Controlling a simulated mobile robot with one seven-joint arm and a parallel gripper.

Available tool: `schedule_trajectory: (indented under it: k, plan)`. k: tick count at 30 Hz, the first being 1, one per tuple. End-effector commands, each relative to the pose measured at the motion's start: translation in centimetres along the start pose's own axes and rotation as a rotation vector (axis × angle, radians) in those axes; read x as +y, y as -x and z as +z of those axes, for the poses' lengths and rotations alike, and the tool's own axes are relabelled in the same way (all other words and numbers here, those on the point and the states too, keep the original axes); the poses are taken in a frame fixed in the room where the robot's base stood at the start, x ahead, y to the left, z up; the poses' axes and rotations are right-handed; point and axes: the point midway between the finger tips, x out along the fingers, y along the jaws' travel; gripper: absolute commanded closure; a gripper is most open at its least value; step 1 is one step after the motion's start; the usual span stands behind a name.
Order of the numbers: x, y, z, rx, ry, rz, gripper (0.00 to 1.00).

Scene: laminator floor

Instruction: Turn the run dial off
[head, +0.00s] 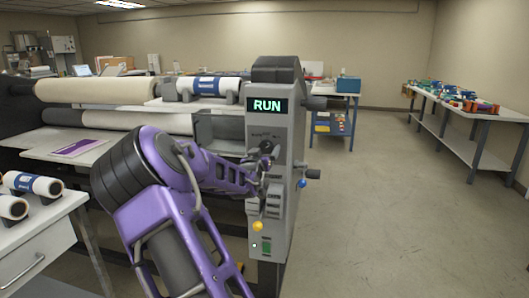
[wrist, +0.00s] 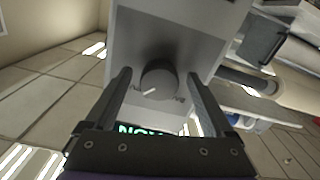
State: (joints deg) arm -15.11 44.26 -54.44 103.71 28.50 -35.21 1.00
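The run dial (wrist: 158,80) is a round dark grey knob on the grey panel of the laminator's control column (head: 270,215). In the wrist view its white pointer mark points to the lower left, and printed letters below it are partly hidden. My gripper (wrist: 157,77) is open, with one finger on each side of the dial and a visible gap on both sides. The display (head: 267,105) above reads RUN in green.
Pale rollers (head: 95,90) extend left. A table with white-and-blue rolls (head: 32,184) stands at the front left. The floor at right is clear.

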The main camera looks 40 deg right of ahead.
Motion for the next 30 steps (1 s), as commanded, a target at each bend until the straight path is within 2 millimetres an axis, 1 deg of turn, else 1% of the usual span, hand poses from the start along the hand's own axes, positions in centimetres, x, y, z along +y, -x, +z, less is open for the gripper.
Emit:
schedule_trajectory:
  k: [1,5,6,8,9,11,12,13,14,23,30]
  plan:
    - [0.01,0.01,-0.01,0.0,0.0,0.0,0.22]
    - [0.01,0.02,-0.02,0.0,0.0,0.0,0.45]
    - [0.01,0.02,-0.02,0.001,0.0,0.0,0.53]
    - [0.01,0.02,-0.02,0.001,0.0,0.0,0.63]
    - [0.01,0.02,-0.03,0.001,0.0,0.0,0.71]
    - [0.01,0.02,-0.03,0.001,0.0,0.0,0.81]
    - [0.01,0.03,-0.03,0.001,0.0,0.0,0.89]
    - [0.01,0.03,-0.03,0.001,0.0,0.0,0.94]
    - [0.01,0.03,-0.03,0.001,0.0,0.0,0.97]
    - [0.05,0.02,-0.01,0.001,0.046,0.001,0.97]
    - [0.07,0.03,0.02,0.002,0.193,0.0,0.97]
